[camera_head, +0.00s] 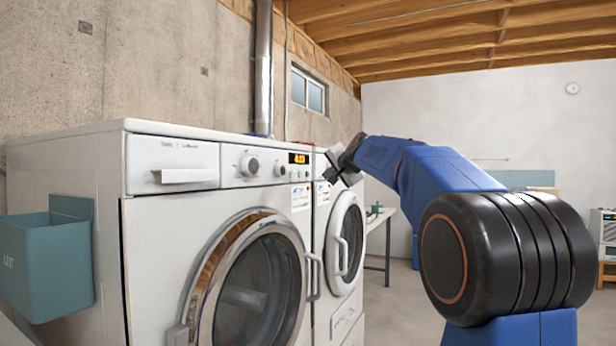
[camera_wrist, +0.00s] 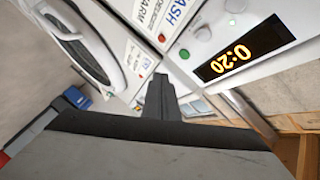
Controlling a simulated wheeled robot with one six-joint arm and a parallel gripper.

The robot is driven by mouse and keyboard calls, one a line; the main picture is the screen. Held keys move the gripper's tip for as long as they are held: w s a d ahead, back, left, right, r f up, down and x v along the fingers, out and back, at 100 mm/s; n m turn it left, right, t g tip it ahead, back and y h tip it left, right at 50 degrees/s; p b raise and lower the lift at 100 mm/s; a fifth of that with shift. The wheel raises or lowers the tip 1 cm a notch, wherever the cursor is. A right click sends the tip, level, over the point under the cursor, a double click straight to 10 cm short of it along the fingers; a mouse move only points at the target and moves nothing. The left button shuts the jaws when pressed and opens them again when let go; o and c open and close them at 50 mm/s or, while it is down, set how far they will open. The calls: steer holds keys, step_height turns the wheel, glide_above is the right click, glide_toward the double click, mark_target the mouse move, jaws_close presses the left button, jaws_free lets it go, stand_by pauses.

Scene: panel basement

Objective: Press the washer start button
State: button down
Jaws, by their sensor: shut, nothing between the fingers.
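The near white machine (camera_head: 180,230) has an orange-lit display (camera_head: 298,158) with small buttons just below it. In the wrist view the display (camera_wrist: 230,62) reads 0:20, and a green button (camera_wrist: 184,53) sits beside it, near a WASH label (camera_wrist: 177,14). Which button is start cannot be read. My gripper (camera_head: 330,176) is right of the display, by the second machine's upper front. It is shut and empty. In the wrist view its fingers (camera_wrist: 162,90) end below the green button in the picture, apart from it. The gap in depth is unclear.
A second white machine (camera_head: 340,285) with a round door stands beside the near one. Both have protruding door handles. A teal bin (camera_head: 45,265) hangs on the near machine's left side. A table (camera_head: 380,220) stands behind. Floor at the right is open.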

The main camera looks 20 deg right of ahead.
mark_target(307, 175)
steer(key=shift+w+a, duration=1.2)
steer(key=shift+w, duration=0.25)
steer(key=shift+w, duration=0.1)
stand_by(1.0)
steer(key=shift+w+a, duration=0.25)
